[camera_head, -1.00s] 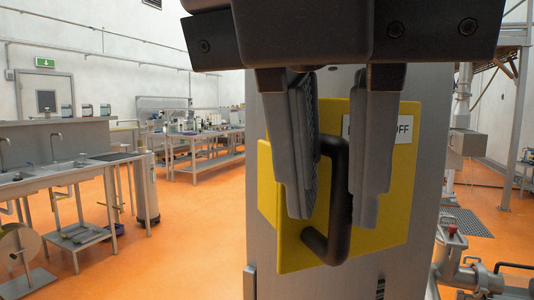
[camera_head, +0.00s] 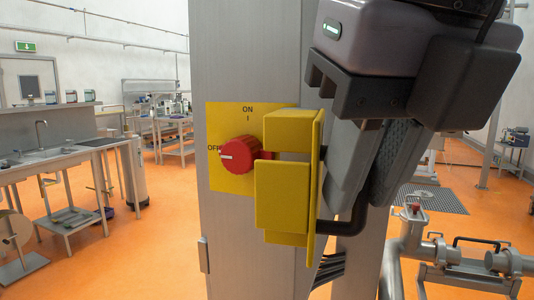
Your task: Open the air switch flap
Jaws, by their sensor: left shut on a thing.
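The air switch flap (camera_head: 285,190) is yellow and stands swung out from the grey column, seen nearly edge-on. Behind it, a yellow switch plate (camera_head: 232,118) with ON and OFF labels is uncovered. A red rotary knob (camera_head: 239,155) sits on the plate, partly covered by the flap. My left gripper (camera_head: 364,195) is to the right of the flap, its fingers shut on the flap's black handle (camera_head: 350,226). The upper part of the handle is hidden by the fingers. My right gripper is not in view.
The grey column (camera_head: 228,60) stands in the middle, with dark cables at its lower right. Metal pipes with a valve (camera_head: 415,235) stand low at the right. A sink bench (camera_head: 45,155) stands at the left. Orange floor is clear between.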

